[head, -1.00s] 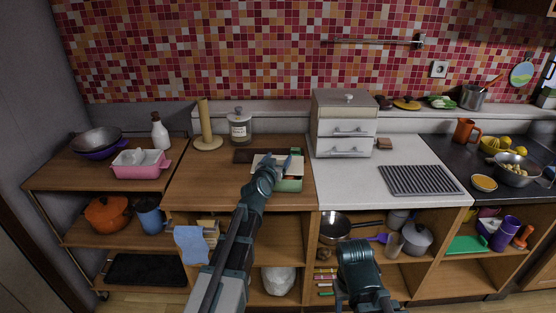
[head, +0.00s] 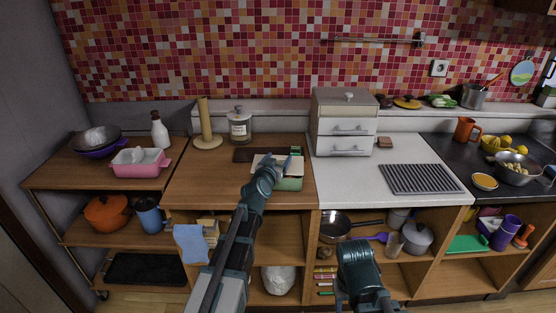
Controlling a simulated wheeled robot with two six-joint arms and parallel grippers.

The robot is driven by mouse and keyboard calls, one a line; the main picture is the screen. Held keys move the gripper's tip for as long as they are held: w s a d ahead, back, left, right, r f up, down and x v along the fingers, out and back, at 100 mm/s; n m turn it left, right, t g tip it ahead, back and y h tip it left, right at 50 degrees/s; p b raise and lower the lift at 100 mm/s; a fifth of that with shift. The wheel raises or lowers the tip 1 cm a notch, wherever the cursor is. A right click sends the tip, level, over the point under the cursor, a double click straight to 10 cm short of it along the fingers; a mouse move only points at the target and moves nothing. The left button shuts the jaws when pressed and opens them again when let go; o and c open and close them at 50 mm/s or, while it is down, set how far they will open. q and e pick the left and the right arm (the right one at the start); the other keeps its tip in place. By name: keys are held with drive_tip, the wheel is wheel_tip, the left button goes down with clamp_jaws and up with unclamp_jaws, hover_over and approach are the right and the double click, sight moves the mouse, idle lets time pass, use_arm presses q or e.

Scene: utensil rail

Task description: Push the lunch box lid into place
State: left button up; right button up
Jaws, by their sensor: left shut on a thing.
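A green lunch box (head: 291,184) sits on the wooden counter near its front edge, right of the middle. A pale, cream-coloured lid (head: 259,160) lies over its top and reaches past its left side. My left gripper (head: 272,164) is over the lid and the box's left part, and its hand hides much of both. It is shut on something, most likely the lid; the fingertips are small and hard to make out. My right gripper (head: 357,258) is low in front of the open shelves, apart from everything on the counter; its fingers cannot be made out.
A dark board (head: 246,155) lies behind the box. A paper towel holder (head: 205,125) and a glass jar (head: 239,125) stand at the back. A white drawer unit (head: 344,122) stands to the right. The counter's left part is clear.

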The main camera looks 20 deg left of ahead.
use_arm(q)
drive_tip(key=shift+f+b, duration=0.55)
drive_tip(key=shift+f, duration=0.1)
use_arm(e)
drive_tip(key=shift+f, duration=0.6)
